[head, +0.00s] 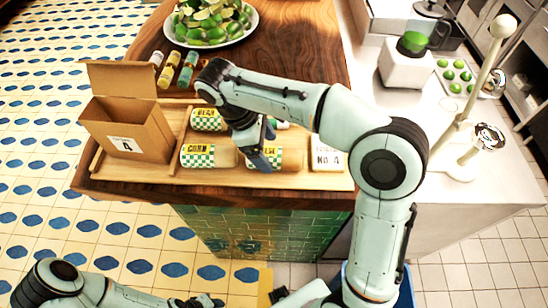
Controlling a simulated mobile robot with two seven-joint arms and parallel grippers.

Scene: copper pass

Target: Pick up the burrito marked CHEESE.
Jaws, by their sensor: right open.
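A burrito whose label ends in "SE" (287,159) lies on the wooden tray (225,181); the rest of the label is hidden by my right gripper. My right gripper (265,145) is open, with its blue-tipped fingers over that burrito's label end; I cannot tell if they touch it. The CORN burrito (207,155) lies to its left. The BEAN burrito (207,119) lies behind CORN. Another wrapped burrito (281,125) is mostly hidden behind the gripper. My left gripper (192,301) is at the bottom edge, and its fingers are unclear.
A NO. 4 card (327,156) is at the right. Small bottles (178,70) and a plate of limes (212,20) are behind.

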